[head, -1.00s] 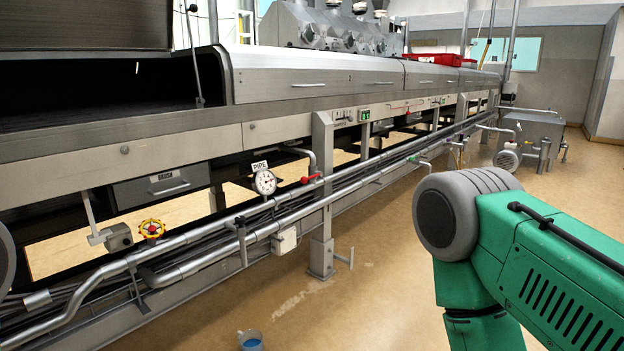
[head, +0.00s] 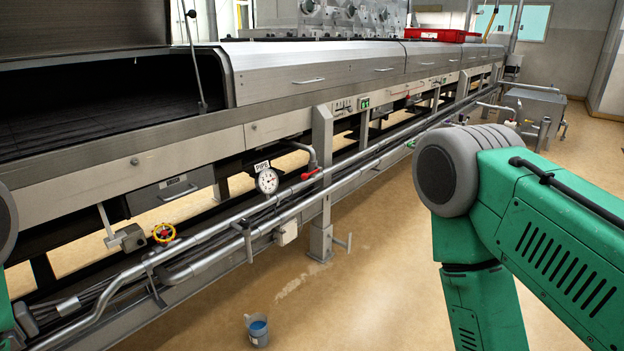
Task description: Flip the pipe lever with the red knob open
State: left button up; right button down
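The pipe lever with the red knob (head: 311,174) is on the pipework below the long steel machine, just right of a round white gauge (head: 267,181) with a PIPE label (head: 262,166) above it. The red handle slants slightly up to the right. No gripper is near it in the picture. My green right arm fills the right side, but its gripper is out of view. Only a sliver of my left arm shows at the left edge, and its gripper is out of view too.
A yellow-and-red valve wheel (head: 164,233) sits on the pipes to the left. Long pipes (head: 215,262) run along the machine's front. A steel post (head: 322,180) stands right of the lever. A cup with blue contents (head: 257,330) stands on the floor. The floor at centre right is clear.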

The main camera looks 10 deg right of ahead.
aim_at(304, 177)
jog(key=i+l+u, duration=0.25)
jog(key=i+l, duration=0.65)
jog(key=i, duration=0.15)
jog(key=i+l+u, duration=0.3)
jog(key=i+l, duration=0.6)
jog(key=l, duration=0.25)
